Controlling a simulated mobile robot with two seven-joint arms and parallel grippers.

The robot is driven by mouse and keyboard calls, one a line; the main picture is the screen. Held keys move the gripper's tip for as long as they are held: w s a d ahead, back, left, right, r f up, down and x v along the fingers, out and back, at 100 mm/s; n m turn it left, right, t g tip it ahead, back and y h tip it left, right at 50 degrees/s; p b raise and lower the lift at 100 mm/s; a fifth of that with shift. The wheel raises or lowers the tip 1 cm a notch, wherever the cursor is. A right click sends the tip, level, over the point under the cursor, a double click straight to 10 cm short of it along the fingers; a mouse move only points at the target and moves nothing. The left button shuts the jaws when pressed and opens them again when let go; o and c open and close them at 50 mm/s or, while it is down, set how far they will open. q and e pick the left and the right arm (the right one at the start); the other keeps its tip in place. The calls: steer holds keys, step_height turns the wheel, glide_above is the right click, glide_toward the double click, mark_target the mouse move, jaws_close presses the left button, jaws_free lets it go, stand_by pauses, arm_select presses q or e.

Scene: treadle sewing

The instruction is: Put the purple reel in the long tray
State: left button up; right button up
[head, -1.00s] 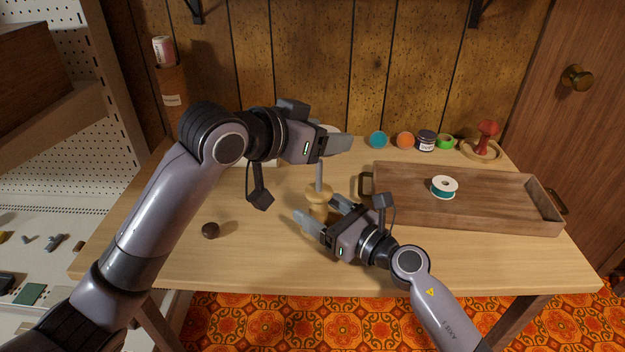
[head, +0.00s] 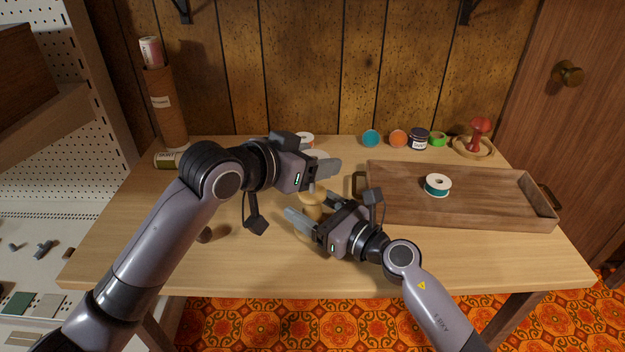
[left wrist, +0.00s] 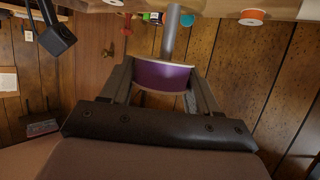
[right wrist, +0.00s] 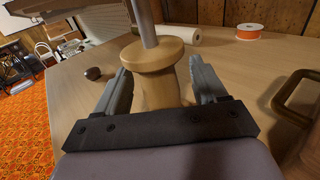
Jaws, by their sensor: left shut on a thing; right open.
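My left gripper (head: 322,170) is shut on the purple reel (left wrist: 163,78), which has pale rims. In the left wrist view a grey metal rod (left wrist: 171,32) runs up to the reel; I cannot tell whether it passes through it. The rod (right wrist: 145,22) rises from a turned wooden stand (right wrist: 157,75), also in the head view (head: 311,199). My right gripper (head: 314,208) is open, its fingers on either side of the stand. The long wooden tray (head: 490,209) lies at the right with a teal reel (head: 436,191) in it.
Teal (head: 371,138) and orange (head: 398,137) reels, a dark jar (head: 418,140) and green tape (head: 437,139) line the back. A red-handled item (head: 478,132) stands back right. A dark knob (head: 205,236) lies left. The tray's handle (head: 359,184) is near the stand.

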mark_target(313, 192)
arm_select(q)
steer(key=shift+f+p, duration=0.65)
steer(key=shift+f, duration=1.55)
steer(key=shift+f, duration=0.1)
steer(key=o, duration=1)
steer(key=shift+f, duration=0.1)
